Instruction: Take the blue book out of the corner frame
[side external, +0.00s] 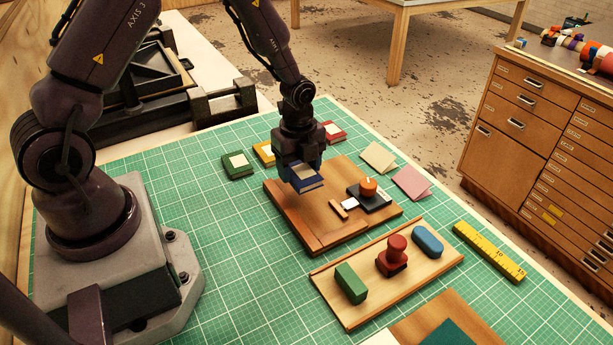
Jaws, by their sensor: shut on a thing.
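The blue book (308,184) is in my gripper (301,172), over the left-back part of a brown wooden board with raised edge strips, which looks like the corner frame (318,241). My gripper points down and is shut on the book, hiding its far part. I cannot tell for sure whether the book touches the board or hangs just above it. A black block with an orange knob (369,187), a white piece (349,203) and a small wooden strip (338,210) are on the board, right of the book.
Green (238,165), yellow (264,152) and red (333,131) books lie behind the board. Pale (378,157) and pink (411,182) pads lie to its right. In front is a tray (431,271) with a green block, red stamp and blue piece. A yellow ruler (488,251) lies right.

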